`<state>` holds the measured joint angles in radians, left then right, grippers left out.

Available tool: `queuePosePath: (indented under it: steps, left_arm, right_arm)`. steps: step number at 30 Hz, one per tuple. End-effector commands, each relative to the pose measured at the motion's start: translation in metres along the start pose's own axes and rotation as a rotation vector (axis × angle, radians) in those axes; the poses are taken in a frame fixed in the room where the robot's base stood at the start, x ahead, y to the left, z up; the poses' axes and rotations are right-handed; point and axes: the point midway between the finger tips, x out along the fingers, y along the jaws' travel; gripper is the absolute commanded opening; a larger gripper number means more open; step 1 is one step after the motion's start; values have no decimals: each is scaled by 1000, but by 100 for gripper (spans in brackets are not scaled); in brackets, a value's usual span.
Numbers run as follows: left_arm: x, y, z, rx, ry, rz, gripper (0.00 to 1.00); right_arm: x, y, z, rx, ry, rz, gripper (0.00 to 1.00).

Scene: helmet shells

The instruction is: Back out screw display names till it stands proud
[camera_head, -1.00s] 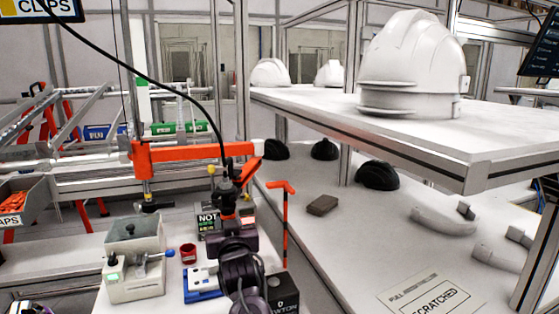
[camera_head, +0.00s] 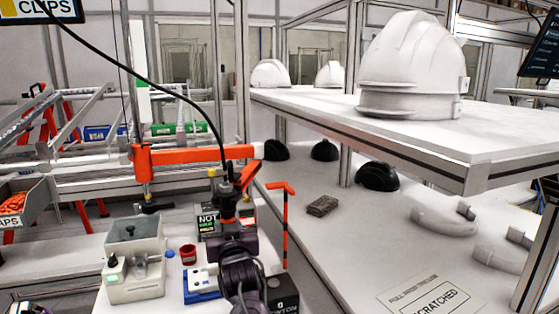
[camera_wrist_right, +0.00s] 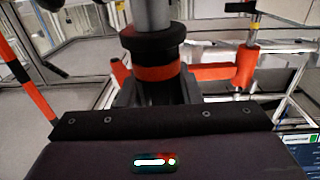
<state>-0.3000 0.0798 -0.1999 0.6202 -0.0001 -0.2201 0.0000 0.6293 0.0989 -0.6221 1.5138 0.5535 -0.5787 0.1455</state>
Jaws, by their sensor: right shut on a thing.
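My right gripper (camera_head: 232,222) is shut on the hanging driver (camera_head: 228,199), a dark upright tool on a black cable. The wrist view shows the driver's grey shaft, black collar and orange band (camera_wrist_right: 158,72) upright between the fingers (camera_wrist_right: 155,92). A small dark display (camera_head: 208,221) with "NOT" on it stands just left of the gripper, partly hidden. A blue and white block (camera_head: 201,281) lies on the bench in front of it. I cannot make out a screw or the driver's tip. My left gripper does not show clearly.
A grey box with a hopper (camera_head: 134,245) and a red cup (camera_head: 188,254) stand to the left. A black box (camera_head: 283,291) stands close right. An orange arm (camera_head: 190,154) spans above. An orange-black post (camera_head: 285,225) stands right, before a bench with a brown block (camera_head: 322,206).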

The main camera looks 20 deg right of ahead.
Motion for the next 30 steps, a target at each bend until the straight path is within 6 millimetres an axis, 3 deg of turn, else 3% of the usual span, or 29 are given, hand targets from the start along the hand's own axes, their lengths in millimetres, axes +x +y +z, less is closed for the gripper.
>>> queuePosePath:
  steps: [30]
  left_arm:
    - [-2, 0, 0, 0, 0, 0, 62]
  right_arm:
    - [0, 0, 10, -2, -12, 1, 0]
